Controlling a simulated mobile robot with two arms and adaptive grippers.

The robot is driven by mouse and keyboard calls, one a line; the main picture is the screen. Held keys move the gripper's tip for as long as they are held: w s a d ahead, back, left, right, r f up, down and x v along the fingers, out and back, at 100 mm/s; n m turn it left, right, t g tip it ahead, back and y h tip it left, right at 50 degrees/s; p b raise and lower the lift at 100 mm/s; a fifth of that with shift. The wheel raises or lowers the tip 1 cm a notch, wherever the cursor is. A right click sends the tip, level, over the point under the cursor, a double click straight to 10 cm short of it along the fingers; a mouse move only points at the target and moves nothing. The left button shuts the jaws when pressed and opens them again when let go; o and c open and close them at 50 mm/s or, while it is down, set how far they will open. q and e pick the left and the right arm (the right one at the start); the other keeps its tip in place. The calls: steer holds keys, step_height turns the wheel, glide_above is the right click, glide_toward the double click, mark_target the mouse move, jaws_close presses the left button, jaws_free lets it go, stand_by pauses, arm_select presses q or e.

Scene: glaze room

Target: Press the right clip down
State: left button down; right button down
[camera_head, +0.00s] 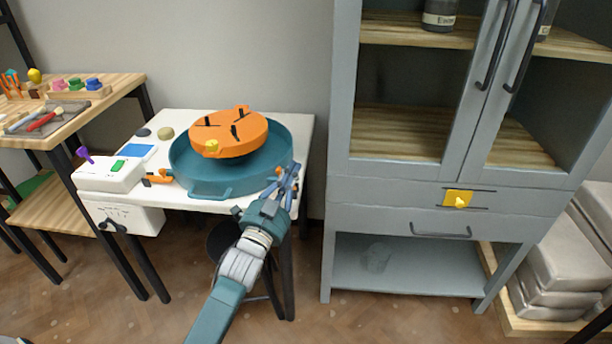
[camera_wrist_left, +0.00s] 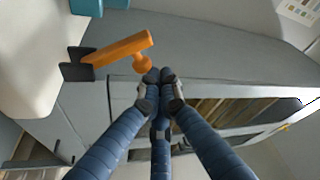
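The right clip (camera_wrist_left: 120,47) shows in the left wrist view as an orange lever with a round knob at its free end, set in a dark bracket (camera_wrist_left: 76,65). It sticks out rather than lying flat. My left gripper (camera_head: 288,177) is at the right edge of the teal basin (camera_head: 207,189). In the wrist view its fingertips (camera_wrist_left: 160,76) are drawn together with nothing between them, just beside the knob; I cannot tell whether they touch it. My right gripper is not in view.
An orange wheel-like disc (camera_head: 228,140) sits over the basin. Another orange clip (camera_head: 158,179) is at the basin's left. A white control box (camera_head: 108,175) stands at the table's left. A grey-blue cabinet (camera_head: 342,190) stands close to the right of the table.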

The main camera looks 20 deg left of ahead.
arm_select(q)
steer(key=a+n, duration=0.1)
steer(key=a+n+y, duration=0.1)
steer(key=n, duration=0.3)
steer(key=shift+s+a+f+t+y, duration=0.3)
steer(key=shift+s+a+f+y, duration=0.05)
steer(key=shift+a+y, duration=0.05)
steer(key=n+y, duration=0.1)
steer(key=a+n+y, duration=0.1)
steer(key=n, duration=0.1)
steer(key=a+f+n, duration=0.1)
steer(key=n, duration=0.1)
steer(key=shift+s+a+y, duration=0.1)
steer(key=shift+s+y, duration=0.2)
steer(key=shift+y, duration=0.1)
steer(key=shift+s+f, duration=0.15)
steer(key=shift+s, duration=0.05)
steer(key=v, duration=1.1)
steer(key=shift+s, duration=0.3)
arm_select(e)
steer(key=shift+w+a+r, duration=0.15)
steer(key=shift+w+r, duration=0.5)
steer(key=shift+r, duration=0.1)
arm_select(q)
steer(key=shift+f, duration=0.15)
